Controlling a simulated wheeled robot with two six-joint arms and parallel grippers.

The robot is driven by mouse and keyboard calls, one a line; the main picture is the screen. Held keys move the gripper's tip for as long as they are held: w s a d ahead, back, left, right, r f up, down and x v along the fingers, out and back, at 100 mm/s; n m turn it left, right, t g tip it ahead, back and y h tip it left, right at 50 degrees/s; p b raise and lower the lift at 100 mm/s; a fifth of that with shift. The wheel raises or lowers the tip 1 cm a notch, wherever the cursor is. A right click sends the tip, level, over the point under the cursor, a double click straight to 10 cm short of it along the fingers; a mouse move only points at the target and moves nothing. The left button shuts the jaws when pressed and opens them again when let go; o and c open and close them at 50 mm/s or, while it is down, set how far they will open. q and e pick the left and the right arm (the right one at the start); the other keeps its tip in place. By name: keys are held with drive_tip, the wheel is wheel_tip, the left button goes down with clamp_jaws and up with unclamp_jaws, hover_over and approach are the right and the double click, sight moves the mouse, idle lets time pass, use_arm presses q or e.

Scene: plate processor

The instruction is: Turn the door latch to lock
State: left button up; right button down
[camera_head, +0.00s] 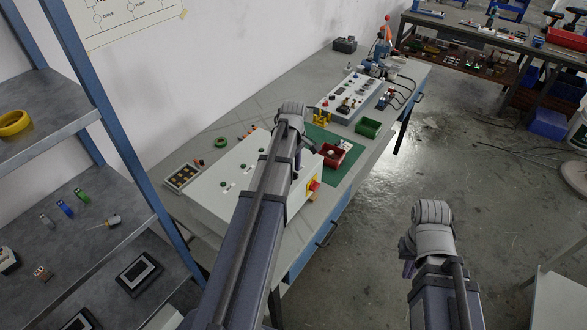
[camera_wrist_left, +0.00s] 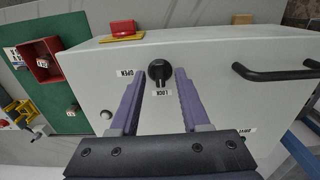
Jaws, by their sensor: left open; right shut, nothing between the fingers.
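The door latch (camera_wrist_left: 159,70) is a round black knob on the pale grey panel of a control cabinet, seen in the left wrist view. An OPEN label (camera_wrist_left: 125,73) is to its left and a LOCK label (camera_wrist_left: 162,92) is just below it. I cannot tell for sure which way the knob points. My left gripper (camera_wrist_left: 158,76) is open, with one purple finger on each side of the knob. I cannot tell whether either finger touches it. In the head view, the arm hides the left gripper and the latch. My right arm is at lower right, its fingers not clearly visible.
A black bar handle (camera_wrist_left: 277,71) sticks out of the panel, right of the latch. The cabinet (camera_head: 215,190) stands on a long bench. A red bin (camera_head: 333,155), a green bin (camera_head: 367,128) and a red switch (camera_head: 313,185) are close by. A shelf rack (camera_head: 110,140) is at left.

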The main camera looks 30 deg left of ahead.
sight(294, 173)
use_arm(q)
drive_tip(key=shift+r+p, duration=3.85)
drive_tip(key=shift+r, duration=0.1)
drive_tip(key=shift+f, duration=0.1)
drive_tip(key=s+d+f+m+b, duration=0.3)
drive_tip(key=s+d+m, duration=0.2)
drive_tip(key=d, duration=0.5)
drive_tip(key=s+d+f+m+b, duration=0.3)
drive_tip(key=s+d+m, duration=0.3)
drive_tip(key=d+m, duration=0.3)
drive_tip(key=s+d+f+m+y+b, duration=0.1)
drive_tip(key=s+d+f+m+b, duration=0.3)
drive_tip(key=d+m, duration=0.3)
drive_tip(key=s+d, duration=0.1)
drive_tip(key=d, duration=0.3)
drive_tip(key=shift+s+d, duration=0.2)
drive_tip(key=shift+d, duration=0.1)
